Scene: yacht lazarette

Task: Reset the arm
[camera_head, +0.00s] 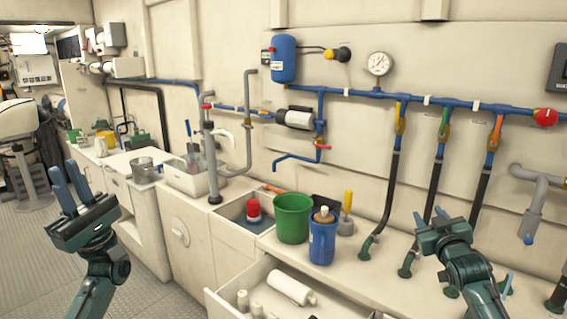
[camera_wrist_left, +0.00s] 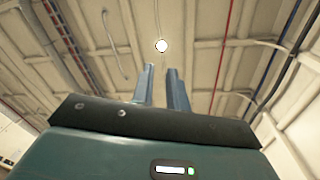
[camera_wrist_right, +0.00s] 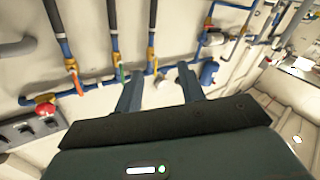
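My left gripper (camera_head: 65,167) is raised at the left of the head view, above the floor beside the counter, with its fingers pointing up. In the left wrist view, its two fingers (camera_wrist_left: 161,68) stand partly apart with only the ceiling behind them; it is empty. My right gripper (camera_head: 429,216) is at the right of the head view, in front of the hoses above the counter. In the right wrist view, its fingers (camera_wrist_right: 160,82) are wide apart and nothing is between them. Neither gripper touches anything that I can see.
A green bucket (camera_head: 293,218) and a blue jug (camera_head: 322,242) stand on the counter. An open drawer (camera_head: 262,290) with white bottles juts out below. Dark hoses (camera_head: 431,204) hang from the blue wall pipe (camera_head: 455,103) near my right gripper. The floor (camera_head: 45,255) at left is clear.

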